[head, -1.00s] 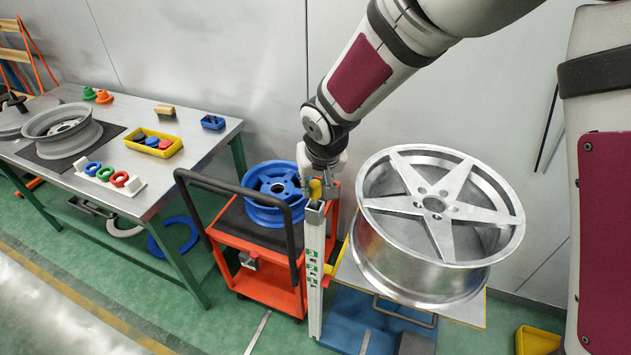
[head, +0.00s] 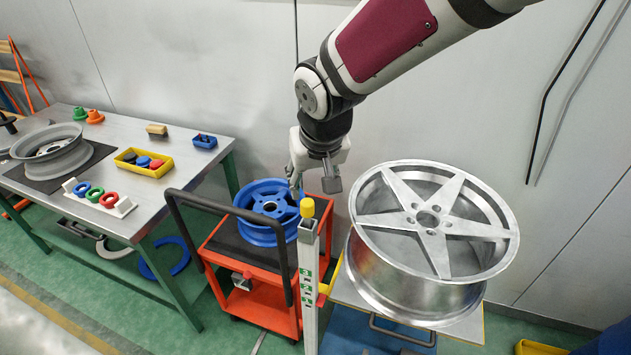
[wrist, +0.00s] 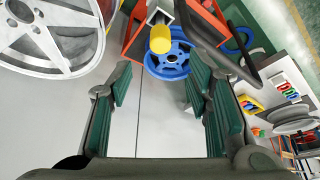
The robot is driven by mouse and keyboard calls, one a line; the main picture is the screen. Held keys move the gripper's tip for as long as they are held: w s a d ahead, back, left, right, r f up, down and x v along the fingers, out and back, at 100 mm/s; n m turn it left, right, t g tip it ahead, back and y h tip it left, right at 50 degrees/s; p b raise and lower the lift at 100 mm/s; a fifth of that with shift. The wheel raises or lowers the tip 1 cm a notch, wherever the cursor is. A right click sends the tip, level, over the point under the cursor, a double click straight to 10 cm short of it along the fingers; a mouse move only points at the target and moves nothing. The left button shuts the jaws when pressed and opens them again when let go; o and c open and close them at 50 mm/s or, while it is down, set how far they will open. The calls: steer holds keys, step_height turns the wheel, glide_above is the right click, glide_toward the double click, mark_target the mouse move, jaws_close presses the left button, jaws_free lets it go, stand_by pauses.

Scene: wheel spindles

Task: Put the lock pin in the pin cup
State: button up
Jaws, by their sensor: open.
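A yellow-topped piece (head: 307,207), which looks like the lock pin's head, stands upright at the top of a pale vertical post (head: 309,265). In the wrist view this yellow cylinder (wrist: 160,39) shows beyond the fingertips. I cannot make out a separate pin cup; whether the post top holds one is unclear. My gripper (head: 313,184) is open and empty, above and behind the post top. In the wrist view its green-padded fingers (wrist: 160,85) are wide apart, with nothing between them.
A large silver wheel (head: 437,217) lies right of the post. A blue wheel (head: 268,212) sits on an orange cart (head: 262,303) with a dark handle. The left table (head: 150,207) holds a grey wheel, coloured rings and a yellow bin (head: 143,162).

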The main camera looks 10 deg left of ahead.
steer(key=s+d+r+m+t+h, duration=0.1)
steer(key=s+d+r, duration=0.3)
steer(key=d, duration=0.5)
steer(key=s+d+r+m+h, duration=0.1)
steer(key=s+d+r, duration=0.1)
steer(key=d+r, duration=0.6)
steer(key=s+d+m, duration=0.3)
steer(key=s+d, duration=1)
steer(key=shift+s+d+t, duration=0.15)
steer(key=shift+s+t, duration=0.1)
steer(key=shift+t, duration=0.05)
steer(key=shift+r, duration=0.1)
